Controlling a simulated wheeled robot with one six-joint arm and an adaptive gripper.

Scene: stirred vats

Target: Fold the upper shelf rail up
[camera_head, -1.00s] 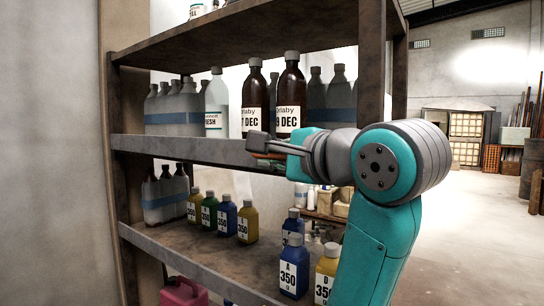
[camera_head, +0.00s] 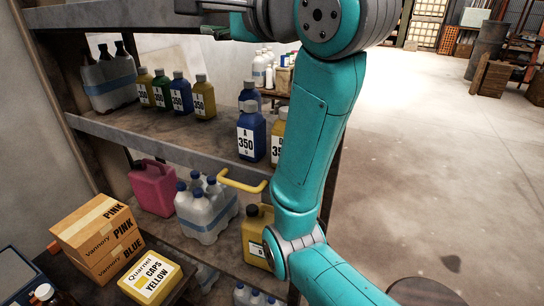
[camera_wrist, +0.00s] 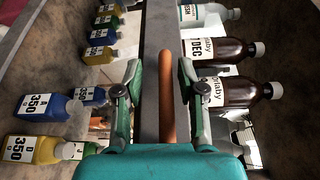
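An orange-brown bar (camera_wrist: 167,115), which looks like the upper shelf rail, runs along the grey front edge of the shelf (camera_wrist: 152,40) in the wrist view. My gripper (camera_wrist: 160,70) is open, with one finger on each side of the bar. A gap shows between the bar and each finger. In the head view my gripper (camera_head: 208,8) is at the top edge of the picture, partly cut off. The bar cannot be made out there. A yellow bar (camera_head: 243,183) sticks out below the front of the lower shelf.
Brown bottles (camera_wrist: 220,50) stand on the upper shelf. Blue and yellow bottles (camera_head: 251,135) stand on the shelf (camera_head: 150,138) below, near its front edge. A pink jug (camera_head: 152,188), cartons (camera_head: 98,238) and a yellow box (camera_head: 150,277) are lower down. Open floor (camera_head: 440,160) lies to the right.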

